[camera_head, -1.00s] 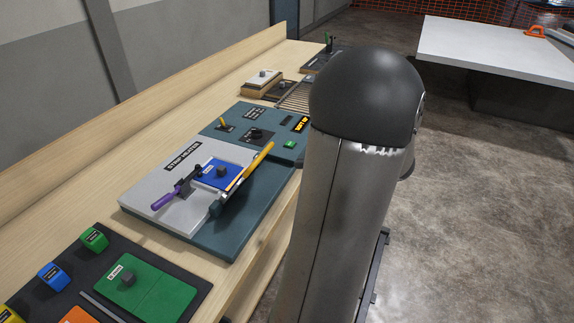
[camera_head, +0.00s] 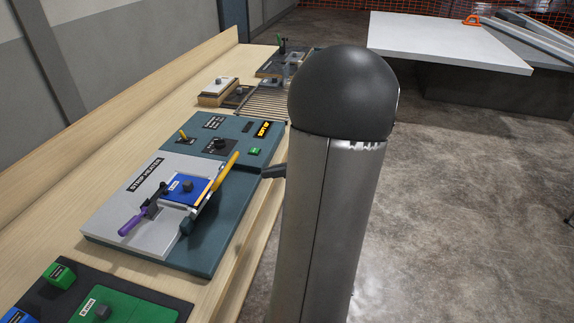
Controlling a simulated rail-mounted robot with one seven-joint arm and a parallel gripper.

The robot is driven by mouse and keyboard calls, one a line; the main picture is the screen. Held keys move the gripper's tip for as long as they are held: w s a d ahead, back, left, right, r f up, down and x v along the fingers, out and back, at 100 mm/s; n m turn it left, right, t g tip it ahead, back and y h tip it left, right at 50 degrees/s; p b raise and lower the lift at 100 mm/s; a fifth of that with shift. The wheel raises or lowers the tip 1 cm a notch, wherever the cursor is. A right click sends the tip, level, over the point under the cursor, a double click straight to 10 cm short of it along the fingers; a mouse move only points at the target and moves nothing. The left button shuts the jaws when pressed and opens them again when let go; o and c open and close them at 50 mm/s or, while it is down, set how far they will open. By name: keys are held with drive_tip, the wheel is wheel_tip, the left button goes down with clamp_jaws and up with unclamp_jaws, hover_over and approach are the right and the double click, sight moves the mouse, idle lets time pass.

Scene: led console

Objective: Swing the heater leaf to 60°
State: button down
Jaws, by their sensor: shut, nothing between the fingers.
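The strip heater (camera_head: 210,245) is a dark teal console on the bench with a light grey panel (camera_head: 112,216) labelled "STRIP HEATER". A blue plate (camera_head: 172,197) with a dark knob lies on the panel beside a purple-handled clamp (camera_head: 133,223). A yellow-orange bar (camera_head: 223,176) runs along the blue plate's right side, with a dark end near the front. Which part is the leaf, and its angle, I cannot tell clearly. My gripper (camera_head: 268,172) shows only as a dark, shut tip, right of the yellow bar and apart from it. My arm hides the rest of it.
A yellow lever (camera_head: 184,137), a dark knob (camera_head: 219,145) and a green button (camera_head: 254,151) sit on the console's far part. A slatted rack (camera_head: 262,103) and small blocks (camera_head: 218,88) lie beyond. A dark board (camera_head: 140,295) with green pieces is nearer. Open floor lies right.

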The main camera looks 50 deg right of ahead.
sight(231, 166)
drive_tip(key=w+a+p, duration=0.2)
drive_tip(key=w+a, duration=0.1)
drive_tip(key=w, duration=0.4)
drive_tip(key=shift+f, duration=0.2)
drive_tip(key=shift+a, duration=0.1)
drive_tip(key=shift+w+a+r, duration=0.25)
drive_tip(key=shift+w+r, duration=0.2)
drive_tip(key=shift+w, duration=0.05)
